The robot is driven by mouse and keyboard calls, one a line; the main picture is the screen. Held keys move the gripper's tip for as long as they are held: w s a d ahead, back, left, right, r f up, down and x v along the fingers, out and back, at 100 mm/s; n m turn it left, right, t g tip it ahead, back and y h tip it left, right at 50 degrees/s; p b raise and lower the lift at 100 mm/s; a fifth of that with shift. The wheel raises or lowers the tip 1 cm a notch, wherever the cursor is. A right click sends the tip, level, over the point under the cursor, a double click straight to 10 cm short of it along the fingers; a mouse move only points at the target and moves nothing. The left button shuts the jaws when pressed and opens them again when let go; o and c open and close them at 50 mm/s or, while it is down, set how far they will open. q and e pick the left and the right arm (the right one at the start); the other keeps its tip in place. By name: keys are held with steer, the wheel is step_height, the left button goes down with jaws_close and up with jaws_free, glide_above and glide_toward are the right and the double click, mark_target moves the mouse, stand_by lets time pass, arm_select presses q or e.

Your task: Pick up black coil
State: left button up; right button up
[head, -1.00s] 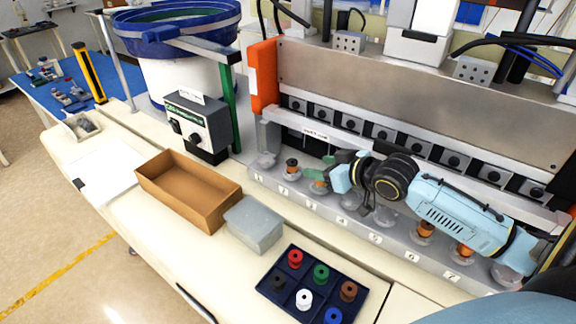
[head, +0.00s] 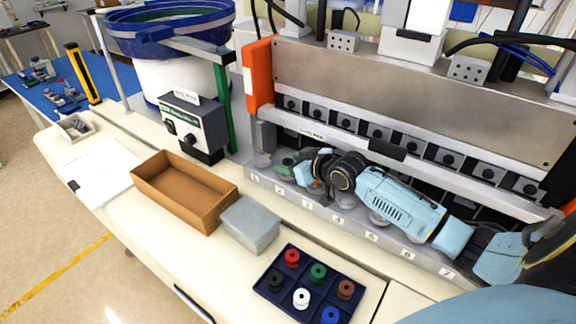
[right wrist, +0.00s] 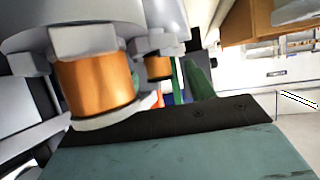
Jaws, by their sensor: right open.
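The black coil (head: 276,281) stands in the left compartment of the front row in a dark blue divided tray (head: 310,287), beside the white coil (head: 301,298). My right gripper (head: 288,166) is away from the tray, low over the left end of the numbered feeder row, and is open. Its tips are partly hidden by the wrist. In the right wrist view, a teal finger with a dark pad (right wrist: 170,122) lies close to a copper-wound coil (right wrist: 95,85); I cannot tell whether they touch. My left gripper is not in view.
Red (head: 292,257), green (head: 318,272), brown (head: 345,289) and blue (head: 331,315) coils share the tray. A grey lidded box (head: 250,223) and an open brown box (head: 184,190) stand to its left. The metal feeder machine (head: 400,95) rises behind my right arm.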

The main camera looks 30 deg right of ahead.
steer(key=shift+c, duration=0.3)
steer(key=c, duration=1)
